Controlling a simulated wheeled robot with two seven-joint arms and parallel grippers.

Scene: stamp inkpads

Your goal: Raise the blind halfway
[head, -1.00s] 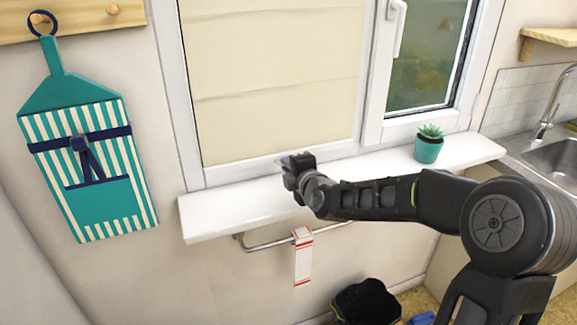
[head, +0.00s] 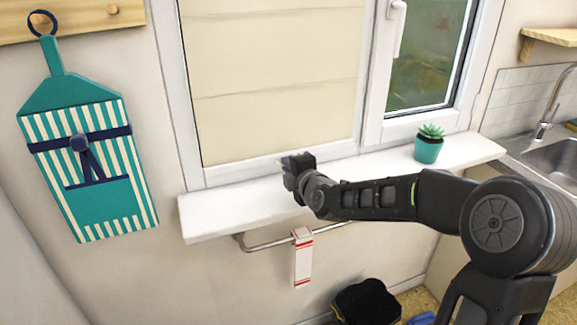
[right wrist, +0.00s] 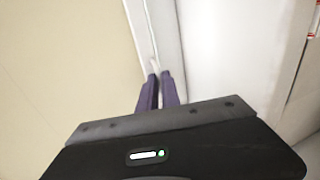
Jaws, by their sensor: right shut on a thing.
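The cream blind (head: 275,80) hangs down over the left window pane, its lower edge close to the sill. Horizontal fold lines cross it, and it fills the left of the right wrist view (right wrist: 60,70). My right gripper (head: 284,163) is at the blind's lower edge, just above the sill. The gripped part is small and mostly hidden between the fingers. My left gripper is not in view.
The white sill (head: 235,205) runs below the window, with a potted succulent (head: 428,150) at its right. A rail (head: 265,245) with a red-and-white towel (head: 303,260) is below. A window handle (head: 396,25) is on the frame.

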